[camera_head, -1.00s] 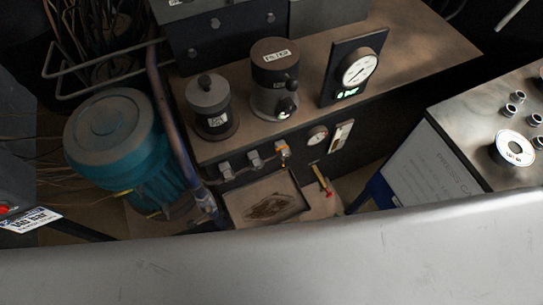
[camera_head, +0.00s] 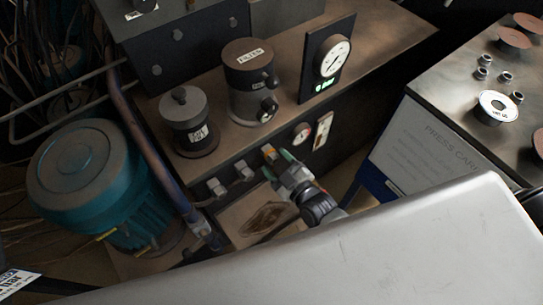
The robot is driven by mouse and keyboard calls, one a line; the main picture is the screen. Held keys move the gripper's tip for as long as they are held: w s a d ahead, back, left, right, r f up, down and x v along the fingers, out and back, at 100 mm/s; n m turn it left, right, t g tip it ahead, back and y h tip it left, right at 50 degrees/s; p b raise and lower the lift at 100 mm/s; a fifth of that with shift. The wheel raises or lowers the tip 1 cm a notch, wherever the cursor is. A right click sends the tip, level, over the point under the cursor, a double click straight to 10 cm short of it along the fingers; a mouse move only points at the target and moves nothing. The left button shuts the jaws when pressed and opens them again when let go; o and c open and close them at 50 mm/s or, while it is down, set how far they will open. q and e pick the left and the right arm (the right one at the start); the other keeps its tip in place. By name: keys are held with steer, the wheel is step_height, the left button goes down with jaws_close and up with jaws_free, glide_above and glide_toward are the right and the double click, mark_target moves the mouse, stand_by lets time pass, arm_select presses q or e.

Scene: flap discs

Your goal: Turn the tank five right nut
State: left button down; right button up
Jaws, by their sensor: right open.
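A row of small grey fittings runs along the bench front. No label tells which nut is the tank five right one. My right gripper (camera_head: 277,164) is open, its greenish fingertips close to the yellow-tipped fitting. I cannot tell whether they touch it. My left gripper is not in view.
A FILTER canister (camera_head: 249,85), a smaller dark canister (camera_head: 188,125) and a gauge panel (camera_head: 326,60) stand on the bench. A teal motor (camera_head: 90,180) stands left, beside a pipe (camera_head: 150,150). A cart (camera_head: 455,105) with discs and rings is at the right.

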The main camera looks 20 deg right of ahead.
steer(key=shift+x, duration=1.3)
steer(key=c, duration=0.9)
